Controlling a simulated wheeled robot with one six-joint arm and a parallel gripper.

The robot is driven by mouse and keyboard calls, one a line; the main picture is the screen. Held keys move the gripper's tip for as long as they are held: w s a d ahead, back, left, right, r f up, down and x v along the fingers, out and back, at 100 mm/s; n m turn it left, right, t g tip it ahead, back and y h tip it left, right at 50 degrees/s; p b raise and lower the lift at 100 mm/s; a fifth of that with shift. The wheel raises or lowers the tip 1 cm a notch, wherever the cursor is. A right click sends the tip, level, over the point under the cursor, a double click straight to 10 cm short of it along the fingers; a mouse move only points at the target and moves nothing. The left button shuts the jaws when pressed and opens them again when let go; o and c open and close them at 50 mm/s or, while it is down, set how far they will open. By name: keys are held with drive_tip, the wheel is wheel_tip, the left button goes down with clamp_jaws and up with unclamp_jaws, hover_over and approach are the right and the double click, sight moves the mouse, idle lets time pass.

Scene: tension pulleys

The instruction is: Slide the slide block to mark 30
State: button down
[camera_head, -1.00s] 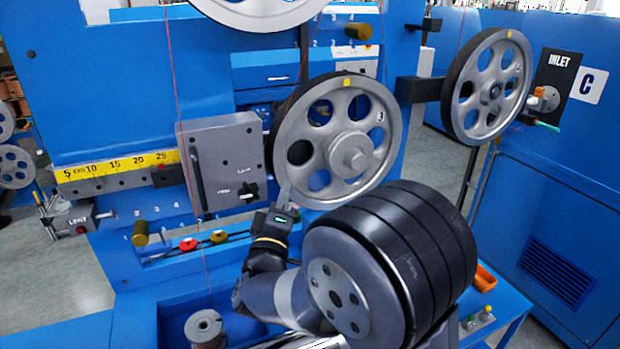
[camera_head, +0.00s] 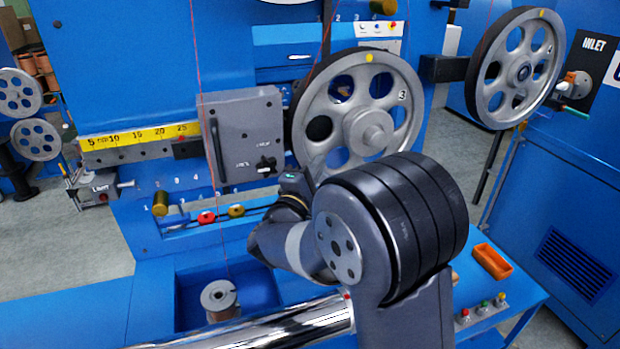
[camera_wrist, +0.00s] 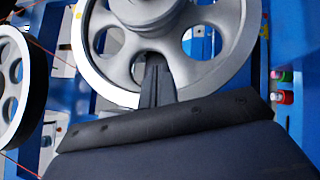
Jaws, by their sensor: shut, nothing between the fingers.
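The slide block (camera_head: 243,137) is a grey plate with a dark vertical handle bar (camera_head: 216,150) on its left and a small black knob (camera_head: 265,165) at its lower right. It sits on the rail just right of the yellow scale (camera_head: 140,137), whose last readable number is 25; mark 30 is not visible. A grey spoked pulley (camera_head: 374,130) marked 3 stands at its right. In the head view my own arm largely hides the fingers.
A second pulley (camera_head: 514,72) stands at the right by the inlet panel. A limit stop (camera_head: 96,190) sits at the rail's left end. A red thread runs down to a spool (camera_head: 219,298). Brass, red and yellow knobs line the lower panel. An orange tray (camera_head: 492,262) lies at right.

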sight(362, 146)
drive_tip(key=w+d, duration=0.1)
drive_tip(key=w+d+r, duration=0.1)
drive_tip(key=d, duration=0.1)
drive_tip(key=w+d+r, duration=0.1)
drive_tip(key=w+d, duration=0.1)
drive_tip(key=shift+d, duration=0.1)
drive_tip(key=d+p, duration=0.1)
drive_tip(key=d, duration=0.2)
drive_tip(key=w+d+p, duration=0.1)
drive_tip(key=d, duration=0.1)
drive_tip(key=shift+w+d, duration=0.15)
drive_tip(key=shift+d, duration=0.25)
drive_tip(key=shift+a+f, duration=0.1)
drive_tip(key=shift+f, duration=0.05)
